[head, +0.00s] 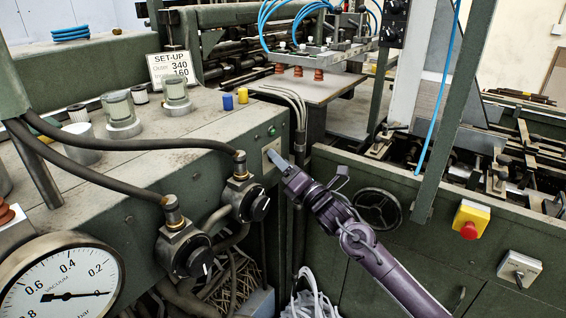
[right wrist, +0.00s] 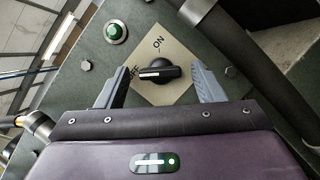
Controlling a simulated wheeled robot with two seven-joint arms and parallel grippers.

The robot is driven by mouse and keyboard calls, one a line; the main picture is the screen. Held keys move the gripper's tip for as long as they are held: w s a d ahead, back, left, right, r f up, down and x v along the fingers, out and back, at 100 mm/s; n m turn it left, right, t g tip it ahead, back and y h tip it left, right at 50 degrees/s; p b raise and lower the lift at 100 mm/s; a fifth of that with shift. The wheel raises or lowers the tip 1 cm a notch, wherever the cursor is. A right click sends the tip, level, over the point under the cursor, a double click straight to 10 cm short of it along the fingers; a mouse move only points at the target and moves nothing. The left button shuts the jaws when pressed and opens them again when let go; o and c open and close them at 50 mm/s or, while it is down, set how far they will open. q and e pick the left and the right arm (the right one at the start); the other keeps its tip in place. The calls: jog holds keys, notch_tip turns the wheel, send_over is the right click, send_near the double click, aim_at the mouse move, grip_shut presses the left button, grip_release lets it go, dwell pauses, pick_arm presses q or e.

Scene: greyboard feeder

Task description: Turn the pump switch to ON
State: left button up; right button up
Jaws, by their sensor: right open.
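The pump switch (right wrist: 158,73) is a black knob on a pale plate (right wrist: 178,50) marked ON and OFF in the right wrist view. Its bar lies crosswise, with its white mark on the left end, toward the OFF lettering. In the head view, the plate (head: 270,148) shows on the green cabinet's face, and my gripper hides the knob. My right gripper (right wrist: 160,86) is open, one finger on each side of the knob, with gaps between. It also shows in the head view (head: 277,162), right in front of the plate. My left gripper is out of view.
A green round button or lamp (right wrist: 115,31) sits beside the plate. A handwheel (head: 378,208) and a red emergency button (head: 468,230) are on the right cabinet.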

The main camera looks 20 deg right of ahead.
jog(key=c, duration=1)
jog(key=shift+r+m+g+h+p, duration=0.3)
jog(key=shift+m+g+p, duration=0.65)
jog(key=shift+m+p, duration=1.9)
jog(key=shift+r+m+g+h+p, duration=0.1)
jog(key=shift+m+g+h+p, duration=0.65)
jog(key=shift+m+p, duration=2)
jog(key=shift+r+m+g+h+p, duration=0.2)
jog(key=shift+m+g+p, duration=1)
jog(key=shift+m+p, duration=1.65)
